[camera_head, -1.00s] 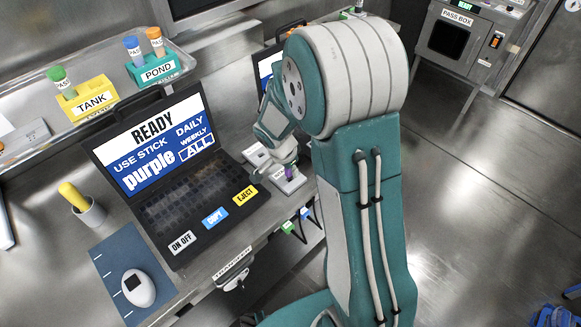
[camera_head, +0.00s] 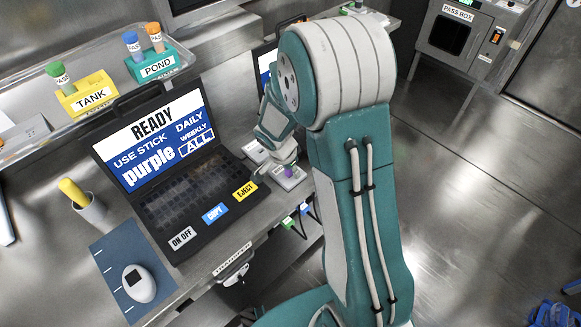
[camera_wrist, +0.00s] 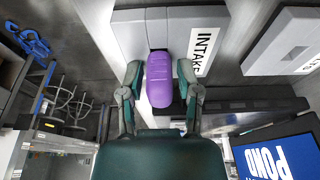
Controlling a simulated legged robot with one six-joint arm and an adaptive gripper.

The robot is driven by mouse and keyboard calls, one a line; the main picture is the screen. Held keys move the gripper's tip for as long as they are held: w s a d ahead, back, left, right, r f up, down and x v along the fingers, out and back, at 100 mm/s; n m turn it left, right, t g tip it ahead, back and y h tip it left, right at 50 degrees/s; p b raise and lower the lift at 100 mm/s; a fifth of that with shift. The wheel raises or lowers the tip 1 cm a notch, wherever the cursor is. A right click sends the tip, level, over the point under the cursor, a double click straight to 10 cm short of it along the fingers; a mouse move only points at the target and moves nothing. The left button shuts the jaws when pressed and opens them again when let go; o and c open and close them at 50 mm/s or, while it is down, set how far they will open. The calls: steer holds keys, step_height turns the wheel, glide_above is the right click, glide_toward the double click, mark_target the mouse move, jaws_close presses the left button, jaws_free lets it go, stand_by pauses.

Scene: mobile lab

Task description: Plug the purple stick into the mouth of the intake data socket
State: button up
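The purple stick (camera_wrist: 160,82) lies between the two fingers of my gripper (camera_wrist: 160,74) in the wrist view. A narrow gap shows on each side, so the fingers look open around it. Its far end meets the grey intake data socket (camera_wrist: 130,32), labelled INTAKE; how deep it sits in the mouth is hidden. In the head view the purple stick (camera_head: 289,171) shows small at the grey intake data socket (camera_head: 291,181), with my gripper (camera_head: 279,170) beside it, partly hidden by my arm.
A laptop (camera_head: 187,194) reading READY, USE STICK purple stands left of the socket. A second grey box (camera_wrist: 290,42) is beside the socket. A yellow TANK rack (camera_head: 87,92) and teal POND rack (camera_head: 152,68) stand on the shelf. A cup (camera_head: 91,212) is near the front left.

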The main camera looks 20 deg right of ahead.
steer(key=shift+r, duration=0.2)
steer(key=v, duration=1.1)
steer(key=shift+r, duration=0.25)
steer(key=shift+a, duration=0.15)
